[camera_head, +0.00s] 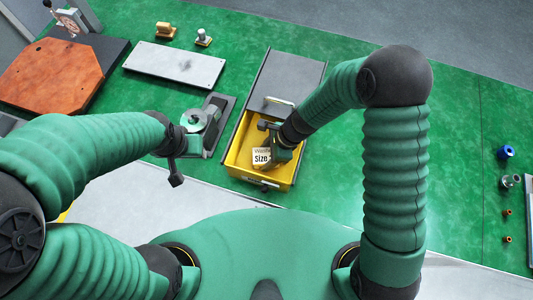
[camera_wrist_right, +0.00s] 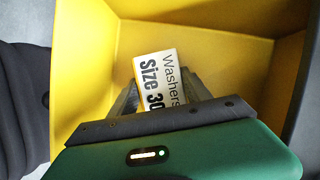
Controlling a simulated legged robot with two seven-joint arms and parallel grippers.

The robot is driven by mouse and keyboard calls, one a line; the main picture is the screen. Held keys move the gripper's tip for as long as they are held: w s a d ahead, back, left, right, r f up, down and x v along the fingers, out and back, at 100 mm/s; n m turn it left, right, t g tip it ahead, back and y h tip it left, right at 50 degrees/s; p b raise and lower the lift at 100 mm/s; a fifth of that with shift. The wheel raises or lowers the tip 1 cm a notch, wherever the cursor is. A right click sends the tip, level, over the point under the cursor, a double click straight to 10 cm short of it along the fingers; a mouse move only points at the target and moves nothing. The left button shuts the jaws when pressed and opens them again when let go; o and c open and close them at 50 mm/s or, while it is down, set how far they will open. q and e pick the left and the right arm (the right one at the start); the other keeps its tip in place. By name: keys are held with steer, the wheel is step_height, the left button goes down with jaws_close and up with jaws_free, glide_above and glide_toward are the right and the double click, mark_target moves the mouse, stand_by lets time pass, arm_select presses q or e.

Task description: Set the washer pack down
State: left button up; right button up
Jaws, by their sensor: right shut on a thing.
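The washer pack (camera_head: 261,156) is a small white and tan packet marked "Size" in the head view. In the right wrist view the washer pack (camera_wrist_right: 160,80) reads "Washers Size 30". My right gripper (camera_head: 273,160) is shut on it, inside the open yellow drawer (camera_head: 240,165). The yellow drawer walls (camera_wrist_right: 85,80) surround the pack in the wrist view. Whether the pack touches the drawer floor I cannot tell. My left gripper (camera_head: 175,175) hangs left of the drawer, above the front edge of the green table; its fingers are too small to read.
The drawer's grey cabinet (camera_head: 290,75) lies behind it. A grey device with a round disc (camera_head: 194,120) stands left of the drawer. A metal plate (camera_head: 175,66) and a wooden board (camera_head: 55,75) lie farther left. Small parts (camera_head: 506,152) sit at the right; the green mat (camera_head: 460,130) is mostly clear there.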

steer(key=o, duration=1.6)
steer(key=p+v, duration=0.8)
steer(key=v, duration=0.1)
